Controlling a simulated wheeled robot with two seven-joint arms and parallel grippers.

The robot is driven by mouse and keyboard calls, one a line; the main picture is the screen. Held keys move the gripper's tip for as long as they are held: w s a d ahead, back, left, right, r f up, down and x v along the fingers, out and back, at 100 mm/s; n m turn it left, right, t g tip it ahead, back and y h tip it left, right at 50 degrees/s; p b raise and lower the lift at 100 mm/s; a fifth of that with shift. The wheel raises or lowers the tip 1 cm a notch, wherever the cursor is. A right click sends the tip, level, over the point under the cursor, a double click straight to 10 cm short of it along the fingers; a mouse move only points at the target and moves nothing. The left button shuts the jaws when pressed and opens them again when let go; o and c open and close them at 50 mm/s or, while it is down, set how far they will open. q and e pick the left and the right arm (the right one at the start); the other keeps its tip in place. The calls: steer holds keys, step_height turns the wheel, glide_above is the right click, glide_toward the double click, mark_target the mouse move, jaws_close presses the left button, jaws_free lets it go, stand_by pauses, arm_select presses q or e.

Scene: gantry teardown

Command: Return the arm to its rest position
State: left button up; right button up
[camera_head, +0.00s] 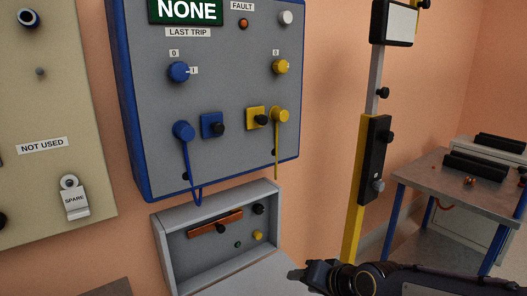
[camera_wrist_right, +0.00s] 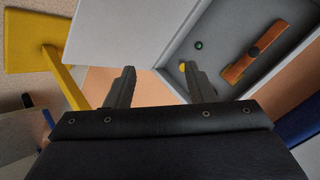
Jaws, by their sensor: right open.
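My right arm enters the camera_head view from the lower right. Its dark gripper (camera_head: 300,274) is at the bottom centre, in front of the open grey box and left of the yellow post's foot. In the right wrist view the two fingers of the right gripper (camera_wrist_right: 160,86) stand apart with nothing between them. The open box's lid (camera_wrist_right: 125,35) and its inside show beyond the fingers. I cannot tell the exact gap from fingers to box. My left gripper is in neither view.
The grey box (camera_head: 160,235) holds an orange-brown bar (camera_head: 214,223) and small knobs. Above it hangs a blue-edged panel (camera_head: 230,95) with blue and yellow plugs and cords. A yellow post (camera_head: 354,225) stands right of it. A table (camera_head: 425,173) is at the right.

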steer(key=s+d+n+g+h+p, duration=0.1)
steer(key=s+d, duration=0.4)
steer(key=s, duration=0.8)
steer(key=s+d+n+g+h, duration=0.1)
steer(key=s+d, duration=0.5)
steer(key=s, duration=0.6)
step_height(320, 180, up, 35)
steer(key=p, duration=3.4)
steer(key=shift+a+f+p, duration=0.15)
steer(key=shift+p, duration=0.2)
